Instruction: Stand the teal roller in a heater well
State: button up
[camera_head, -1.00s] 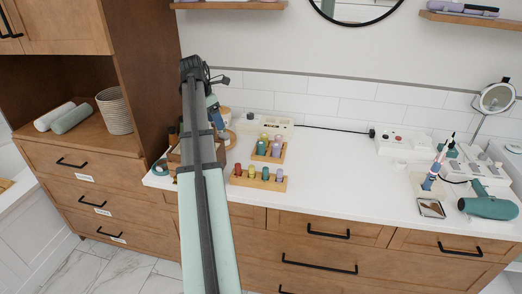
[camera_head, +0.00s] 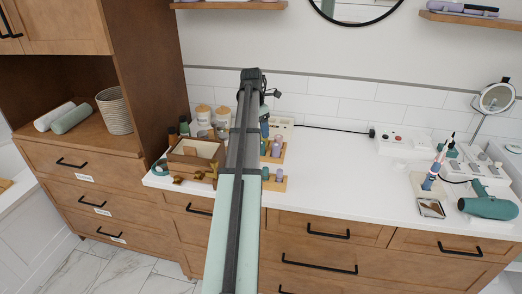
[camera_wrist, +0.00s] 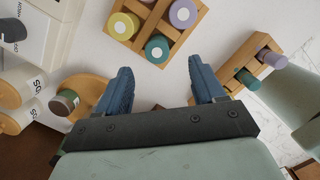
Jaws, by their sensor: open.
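My gripper (camera_wrist: 163,85) is open with nothing between its blue fingers, above the white counter. In the wrist view a teal roller (camera_wrist: 247,77) stands beside a purple one in the long wooden rack, right of the fingers; it also shows in the head view (camera_head: 265,172). Another teal-topped roller (camera_wrist: 158,48) stands in the square wooden rack (camera_wrist: 180,45), beyond the fingertips, with purple and yellow ones. My arm hides much of both racks in the head view. A cream unit (camera_head: 284,126) stands behind them. I cannot make out any heater well for certain.
Wooden-lidded jars (camera_head: 204,115) and a wooden box (camera_head: 195,157) stand at the left. The counter's middle right is clear.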

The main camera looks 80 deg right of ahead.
jog(key=shift+s+d+f, duration=0.1)
jog(key=shift+d+f, duration=0.1)
jog(key=shift+f, duration=1.2)
jog(key=shift+s+d+f, duration=0.1)
jog(key=shift+d+f, duration=0.05)
jog(key=shift+f, duration=1.2)
jog(key=shift+d+f, duration=0.2)
jog(key=shift+f, duration=1.2)
jog(key=c, duration=1.1)
jog(key=shift+c, duration=0.2)
jog(key=shift+r, duration=0.15)
